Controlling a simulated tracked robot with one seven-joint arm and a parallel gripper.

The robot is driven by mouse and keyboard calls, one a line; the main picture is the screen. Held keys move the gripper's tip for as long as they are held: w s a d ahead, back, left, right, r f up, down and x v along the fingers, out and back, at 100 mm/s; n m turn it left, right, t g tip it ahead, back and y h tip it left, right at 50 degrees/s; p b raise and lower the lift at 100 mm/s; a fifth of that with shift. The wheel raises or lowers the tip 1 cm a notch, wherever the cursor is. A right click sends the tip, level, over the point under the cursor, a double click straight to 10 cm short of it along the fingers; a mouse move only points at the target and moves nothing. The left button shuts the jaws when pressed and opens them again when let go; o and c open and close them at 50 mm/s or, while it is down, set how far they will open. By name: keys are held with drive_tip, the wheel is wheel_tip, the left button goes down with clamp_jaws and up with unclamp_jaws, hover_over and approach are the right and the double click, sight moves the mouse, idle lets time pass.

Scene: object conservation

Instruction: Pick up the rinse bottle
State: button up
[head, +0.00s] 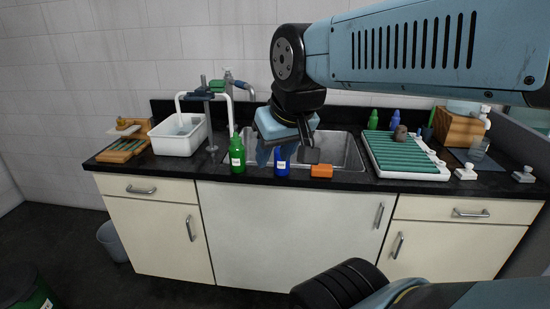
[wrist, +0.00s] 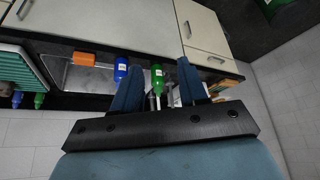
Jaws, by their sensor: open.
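No bottle's label is readable, so I cannot tell which is the rinse bottle. A green bottle (head: 237,155) and a blue bottle (head: 282,160), both with pale labels, stand upright at the counter's front edge before the sink. My gripper (head: 288,152) hangs above the sink, close to the blue bottle, and partly hides it. In the wrist view my gripper (wrist: 159,67) is open and empty. The green bottle (wrist: 157,78) shows between the fingers, farther off, and the blue bottle (wrist: 121,68) shows beside the left finger. No contact is visible.
An orange block (head: 321,171) lies right of the blue bottle. A white tray with green ribs (head: 405,158) is at the right, with more green (head: 373,120) and blue (head: 395,119) bottles behind. A white tub (head: 178,137) and a clamp stand (head: 208,120) are left.

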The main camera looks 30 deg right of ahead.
drive_tip(key=shift+o, duration=1.5)
drive_tip(key=shift+w+a, duration=0.1)
drive_tip(key=shift+w, duration=0.2)
drive_tip(key=o, duration=0.7)
drive_tip(key=w+a+f, duration=0.1)
drive_tip(key=w, duration=0.3)
drive_tip(key=w+a+f+m+t+y, duration=0.1)
drive_tip(key=w, duration=0.3)
drive_tip(key=w+a+f+m+y, duration=0.1)
drive_tip(key=w, duration=0.3)
drive_tip(key=shift+c, duration=0.2)
drive_tip(key=w+f+m+t+h, duration=0.1)
drive_tip(key=w+f+m, duration=0.1)
drive_tip(key=w+f, duration=0.3)
drive_tip(key=w+f+m+t, duration=0.1)
drive_tip(key=w+f+m, duration=0.1)
drive_tip(key=w, duration=0.5)
drive_tip(key=m+h, duration=0.6)
drive_tip(key=h, duration=1.1)
approach(276, 162)
drive_tip(key=d, duration=0.2)
drive_tip(key=x, duration=0.7)
drive_tip(key=shift+w+a, duration=0.1)
drive_tip(key=shift+w, duration=0.25)
drive_tip(key=shift+s+x, duration=0.2)
drive_tip(key=shift+x, duration=2.8)
